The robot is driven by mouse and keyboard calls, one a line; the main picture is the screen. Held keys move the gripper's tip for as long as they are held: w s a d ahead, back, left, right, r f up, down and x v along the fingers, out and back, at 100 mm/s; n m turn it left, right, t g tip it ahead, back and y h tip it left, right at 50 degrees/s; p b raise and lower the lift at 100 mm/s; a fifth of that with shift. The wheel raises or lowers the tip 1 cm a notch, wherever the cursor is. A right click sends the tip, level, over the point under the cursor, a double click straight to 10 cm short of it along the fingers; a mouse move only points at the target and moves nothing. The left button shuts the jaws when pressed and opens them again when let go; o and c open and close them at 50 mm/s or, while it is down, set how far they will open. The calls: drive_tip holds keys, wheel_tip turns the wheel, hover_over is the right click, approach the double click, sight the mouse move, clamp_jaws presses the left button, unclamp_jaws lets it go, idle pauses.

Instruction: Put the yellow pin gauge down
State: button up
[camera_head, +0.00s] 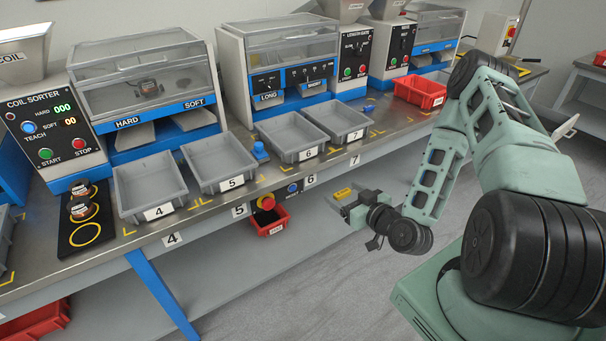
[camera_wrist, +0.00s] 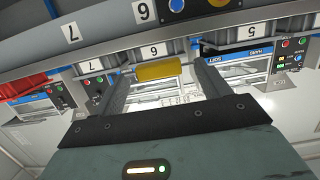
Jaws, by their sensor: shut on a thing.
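The yellow pin gauge (camera_head: 342,193) is a short yellow cylinder. My gripper (camera_head: 350,204) is shut on it and holds it in the air in front of the bench's front edge, below the 6 and 7 labels. In the wrist view, the pin gauge (camera_wrist: 158,71) lies crosswise between the two fingertips of my gripper (camera_wrist: 160,78). Nothing of the bench touches it in either view.
Grey trays 4 (camera_head: 150,187), 5 (camera_head: 219,162), 6 (camera_head: 291,135) and 7 (camera_head: 336,120) stand along the metal bench and look empty. A small blue piece (camera_head: 260,151) stands between trays 5 and 6. A red bin (camera_head: 419,92) is farther right. A red bin (camera_head: 270,222) sits below the bench.

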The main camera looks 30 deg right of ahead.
sight(307, 154)
drive_tip(key=shift+w+d+f+b, duration=0.15)
drive_tip(key=shift+d+b, duration=0.35)
drive_tip(key=shift+d, duration=0.45)
drive_tip(key=shift+w+d, duration=0.2)
drive_tip(key=shift+w, duration=0.1)
drive_tip(key=w, duration=0.5)
drive_tip(key=w+p, duration=0.1)
drive_tip(key=w, duration=0.5)
drive_tip(key=w+p, duration=0.1)
drive_tip(key=w, duration=0.5)
drive_tip(key=shift+w+a+r, duration=0.25)
drive_tip(key=shift+a, duration=0.05)
drive_tip(key=shift+s+f, duration=0.1)
drive_tip(key=shift+f, duration=0.25)
drive_tip(key=shift+f, duration=0.25)
drive_tip(key=o, duration=1)
drive_tip(key=shift+r, duration=0.1)
drive_tip(key=shift+c, duration=0.2)
drive_tip(key=shift+r, duration=0.15)
